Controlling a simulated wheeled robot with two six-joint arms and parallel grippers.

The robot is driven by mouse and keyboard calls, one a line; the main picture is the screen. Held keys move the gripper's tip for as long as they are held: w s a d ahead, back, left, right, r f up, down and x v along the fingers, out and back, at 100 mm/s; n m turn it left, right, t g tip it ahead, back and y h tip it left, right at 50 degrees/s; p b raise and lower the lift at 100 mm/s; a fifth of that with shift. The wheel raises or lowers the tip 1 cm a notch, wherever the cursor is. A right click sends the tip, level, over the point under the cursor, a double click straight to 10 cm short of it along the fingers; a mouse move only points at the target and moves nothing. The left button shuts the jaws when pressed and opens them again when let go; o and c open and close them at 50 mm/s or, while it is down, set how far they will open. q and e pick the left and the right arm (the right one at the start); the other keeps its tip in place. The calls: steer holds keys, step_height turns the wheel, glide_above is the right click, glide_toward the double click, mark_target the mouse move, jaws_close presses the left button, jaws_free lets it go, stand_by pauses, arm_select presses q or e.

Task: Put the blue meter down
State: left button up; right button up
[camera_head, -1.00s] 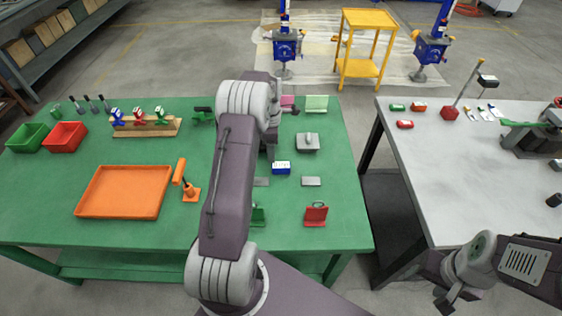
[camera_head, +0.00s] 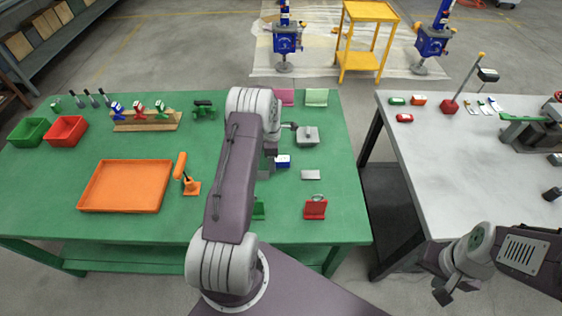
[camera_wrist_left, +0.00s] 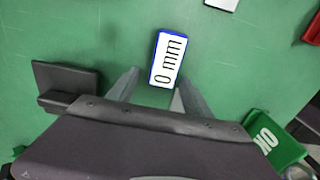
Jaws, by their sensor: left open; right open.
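The blue meter (camera_head: 283,161) is a small box with a blue rim and a white face on the green table, right of my left forearm. In the left wrist view the meter (camera_wrist_left: 168,60) reads "0 mm". My left gripper (camera_wrist_left: 156,88) is open, with the near end of the meter between or just beyond its fingertips. I see no clear contact; the exact height gap cannot be told. In the head view my left arm mostly hides this gripper. My right gripper (camera_head: 443,293) is open and empty at lower right, in front of the grey table.
A grey device (camera_head: 307,137) sits behind. An orange tray (camera_head: 125,186) is at left.

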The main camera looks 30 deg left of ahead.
arm_select(q)
jaws_close()
steer(key=shift+r, duration=0.2)
